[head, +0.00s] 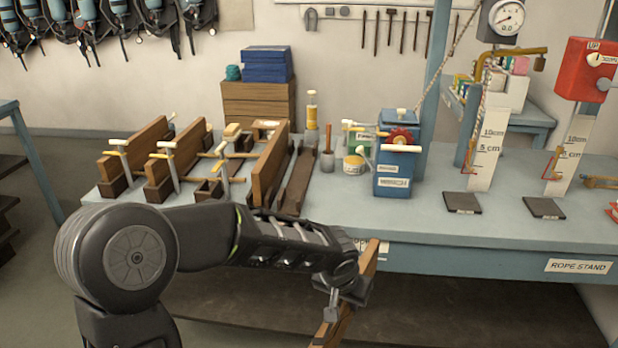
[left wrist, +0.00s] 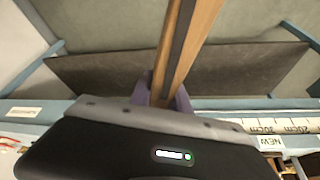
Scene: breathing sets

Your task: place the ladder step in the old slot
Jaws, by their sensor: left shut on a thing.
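The ladder step is a long wooden bar (head: 369,260), seen in front of the bench's front edge and tilted. My left gripper (head: 343,291) is shut on it. In the left wrist view the bar (left wrist: 190,40) runs up and away between the purple fingers of my left gripper (left wrist: 166,95). A long dark wooden trough (head: 298,182) lies on the bench beside an upright board (head: 270,168). My right gripper is not in view.
Several upright boards (head: 181,158) with clamps stand in dark holders on the left of the blue bench (head: 450,262). A blue box (head: 396,170), a yellow bottle (head: 311,112) and stands with scales (head: 487,150) stand further right. A dark lower shelf (head: 440,310) lies under the bench.

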